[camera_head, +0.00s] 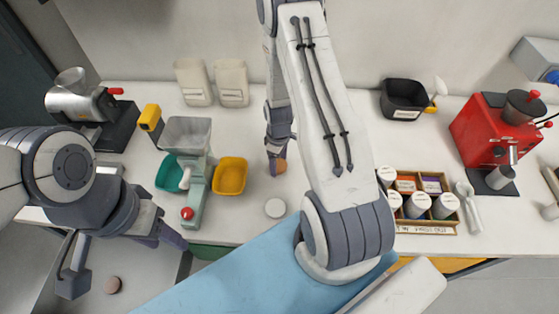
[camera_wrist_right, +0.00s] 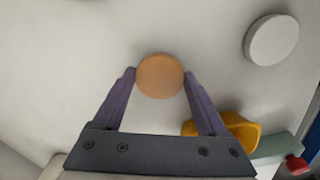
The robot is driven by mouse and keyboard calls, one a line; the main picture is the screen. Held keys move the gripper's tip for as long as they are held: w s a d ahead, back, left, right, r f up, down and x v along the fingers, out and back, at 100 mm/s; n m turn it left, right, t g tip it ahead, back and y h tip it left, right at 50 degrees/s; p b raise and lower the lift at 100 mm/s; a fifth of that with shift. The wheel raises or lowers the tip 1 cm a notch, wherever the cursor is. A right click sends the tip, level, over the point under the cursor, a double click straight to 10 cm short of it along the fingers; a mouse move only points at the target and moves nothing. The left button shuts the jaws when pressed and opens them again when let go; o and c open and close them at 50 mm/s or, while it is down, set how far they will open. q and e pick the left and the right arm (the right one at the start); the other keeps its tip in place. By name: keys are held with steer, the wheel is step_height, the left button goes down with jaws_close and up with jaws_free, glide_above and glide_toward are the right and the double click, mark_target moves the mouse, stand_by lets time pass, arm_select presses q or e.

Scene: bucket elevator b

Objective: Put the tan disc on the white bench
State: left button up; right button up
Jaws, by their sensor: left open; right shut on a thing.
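The tan disc (camera_head: 281,167) is held between the fingertips of my right gripper (camera_head: 277,152) over the white bench (camera_head: 330,95). The right wrist view shows the round tan disc (camera_wrist_right: 160,76) with a purple finger of the right gripper (camera_wrist_right: 160,84) on each side. I cannot tell whether the disc touches the bench top. My left gripper (camera_head: 172,238) is open and empty at the bench's front edge, at the left; its fingers are partly hidden.
A white disc (camera_head: 275,208) lies on the bench near the held disc. A yellow tub (camera_head: 230,176) and a hopper machine (camera_head: 187,135) stand left. A crate of jars (camera_head: 430,229) and a red coffee machine (camera_head: 490,130) stand right. A brownish disc (camera_head: 112,285) lies lower left.

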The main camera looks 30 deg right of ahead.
steer(key=shift+f, duration=0.45)
steer(key=shift+f, duration=0.1)
steer(key=shift+s+f, duration=0.1)
steer(key=shift+f, duration=0.05)
steer(key=o, duration=1.3)
